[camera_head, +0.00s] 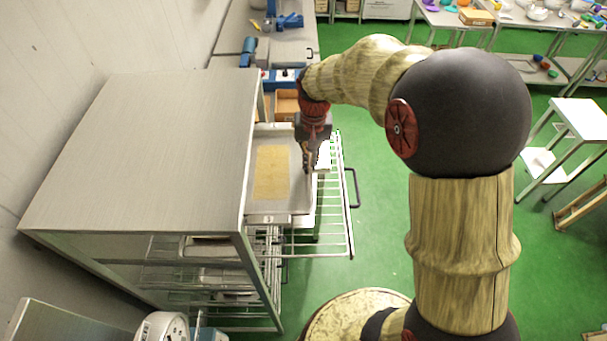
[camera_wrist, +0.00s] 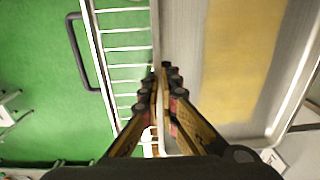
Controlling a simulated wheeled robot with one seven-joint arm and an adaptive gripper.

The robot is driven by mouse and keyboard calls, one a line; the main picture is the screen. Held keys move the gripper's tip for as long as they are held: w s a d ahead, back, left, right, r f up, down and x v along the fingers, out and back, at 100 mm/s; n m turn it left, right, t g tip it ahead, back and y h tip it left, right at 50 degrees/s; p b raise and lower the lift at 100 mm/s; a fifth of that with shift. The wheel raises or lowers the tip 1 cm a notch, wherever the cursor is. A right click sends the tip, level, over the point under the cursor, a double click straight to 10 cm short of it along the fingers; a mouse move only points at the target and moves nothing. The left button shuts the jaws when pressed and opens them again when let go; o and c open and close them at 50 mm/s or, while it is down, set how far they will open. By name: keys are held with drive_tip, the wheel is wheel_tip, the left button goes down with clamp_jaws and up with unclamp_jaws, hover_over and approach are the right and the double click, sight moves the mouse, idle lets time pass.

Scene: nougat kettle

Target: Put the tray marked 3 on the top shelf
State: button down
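The metal tray (camera_head: 300,200) has a flat yellow slab (camera_head: 272,172) in it. A small label reading 3 (camera_head: 268,218) is on its near edge. The tray lies level over a pulled-out wire shelf (camera_head: 333,225) beside the cabinet top; its left side meets the cabinet's edge in the picture. I cannot tell whether it rests on the wires or is held just above. My gripper (camera_head: 307,168) is at the tray's right rim. In the wrist view, its fingers (camera_wrist: 160,78) are close together with the tray rim (camera_wrist: 157,35) between them.
The steel cabinet (camera_head: 140,150) stands at left, with lower wire racks holding trays (camera_head: 215,275) under its top. A dark handle (camera_head: 354,187) sticks out at the wire shelf's right. Green floor right of it is open. A bench with blue tools (camera_head: 285,75) is behind.

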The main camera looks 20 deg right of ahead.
sight(304, 177)
drive_tip(key=shift+s+a+f, duration=0.2)
drive_tip(key=shift+a+f, duration=0.55)
drive_tip(key=shift+f, duration=0.2)
drive_tip(key=shift+a+f+p, duration=0.15)
drive_tip(key=shift+f+p, duration=0.3)
drive_tip(key=shift+f, duration=1.3)
drive_tip(key=shift+f, duration=0.15)
drive_tip(key=c, duration=2)
unclamp_jaws()
drive_tip(key=shift+c, duration=0.2)
